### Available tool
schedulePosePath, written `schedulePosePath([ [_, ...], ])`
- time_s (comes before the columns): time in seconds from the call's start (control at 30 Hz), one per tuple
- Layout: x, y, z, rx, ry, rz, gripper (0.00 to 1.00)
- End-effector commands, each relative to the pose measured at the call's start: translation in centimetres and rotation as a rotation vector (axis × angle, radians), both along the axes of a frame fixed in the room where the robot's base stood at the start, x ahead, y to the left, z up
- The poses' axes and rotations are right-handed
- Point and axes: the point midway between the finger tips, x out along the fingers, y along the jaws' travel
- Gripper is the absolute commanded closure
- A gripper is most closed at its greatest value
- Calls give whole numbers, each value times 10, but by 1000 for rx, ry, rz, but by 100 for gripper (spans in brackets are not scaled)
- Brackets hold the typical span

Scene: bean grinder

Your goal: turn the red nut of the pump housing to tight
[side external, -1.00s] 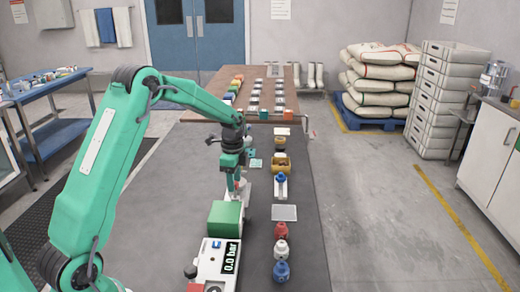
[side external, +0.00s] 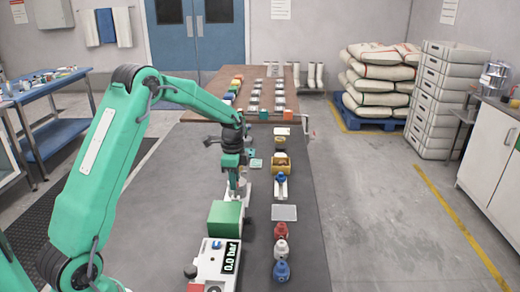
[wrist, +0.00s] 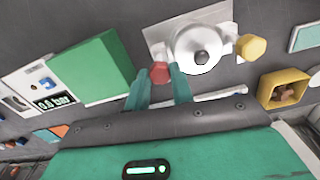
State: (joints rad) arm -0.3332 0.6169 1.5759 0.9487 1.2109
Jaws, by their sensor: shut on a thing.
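The red nut (wrist: 160,72) sits on the left side of the white pump housing (wrist: 186,44) in the wrist view. My gripper (wrist: 160,80) is shut on the red nut, with one teal finger on each side of it. The housing has a round silver body with a dark centre knob, and a yellow nut (wrist: 251,47) on its right side. In the side view my gripper (side external: 237,188) points down at the housing, which is mostly hidden there behind the gripper and the green block.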

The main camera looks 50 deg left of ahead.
Motion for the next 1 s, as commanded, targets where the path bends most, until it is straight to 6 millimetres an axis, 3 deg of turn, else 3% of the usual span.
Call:
schedulePosePath([
  [1.0, -1, 0, 1, 0, 0, 898, 100],
])
